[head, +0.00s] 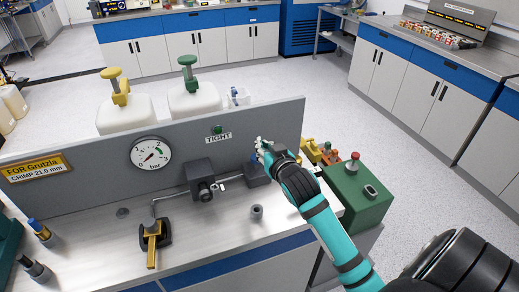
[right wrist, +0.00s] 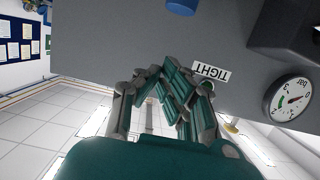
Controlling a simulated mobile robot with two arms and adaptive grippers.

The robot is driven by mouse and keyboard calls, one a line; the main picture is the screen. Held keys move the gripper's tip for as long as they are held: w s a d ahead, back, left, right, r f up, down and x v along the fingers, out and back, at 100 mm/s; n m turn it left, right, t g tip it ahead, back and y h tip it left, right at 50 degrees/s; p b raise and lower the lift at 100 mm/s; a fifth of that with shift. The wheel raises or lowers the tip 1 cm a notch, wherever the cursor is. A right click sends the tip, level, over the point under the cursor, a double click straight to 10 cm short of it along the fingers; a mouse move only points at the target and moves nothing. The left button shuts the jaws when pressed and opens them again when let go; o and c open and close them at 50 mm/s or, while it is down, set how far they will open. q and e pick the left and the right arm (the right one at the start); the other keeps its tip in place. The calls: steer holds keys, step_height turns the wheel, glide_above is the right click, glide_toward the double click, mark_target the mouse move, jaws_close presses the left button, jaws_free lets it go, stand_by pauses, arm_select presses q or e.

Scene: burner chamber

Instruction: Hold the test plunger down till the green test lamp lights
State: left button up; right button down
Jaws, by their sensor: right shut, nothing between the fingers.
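The test plunger (head: 253,158) has a blue cap and stands on a dark block (head: 257,174) against the grey panel. The blue cap also shows at the top edge of the right wrist view (right wrist: 182,6). My right gripper (head: 263,146) is shut and empty, close by the cap; in the wrist view its fingertips (right wrist: 160,76) are apart from it. The green test lamp (head: 217,130) sits above the TIGHT label and looks dark green, with no clear glow. My left gripper is not in view.
A pressure gauge (head: 151,153) is on the panel. A black fitting (head: 201,178), a brass-handled valve (head: 152,243) and a grey ring (head: 257,212) are on the bench. A green box with a red knob (head: 357,193) stands right of my forearm. The bench front is mostly clear.

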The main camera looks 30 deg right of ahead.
mark_target(256, 163)
steer(key=x, duration=0.4)
steer(key=shift+r+p, duration=0.15)
steer(key=shift+p, duration=0.2)
step_height(256, 163, down, 3)
steer(key=shift+r, duration=0.1)
steer(key=shift+s+f+p, duration=0.15)
steer(key=shift+f+p, duration=0.15)
steer(key=shift+f, duration=0.4)
steer(key=shift+f, duration=0.15)
step_height(256, 163, down, 2)
steer(key=shift+f+b, duration=0.2)
steer(key=shift+b, duration=0.55)
steer(key=shift+f, duration=0.45)
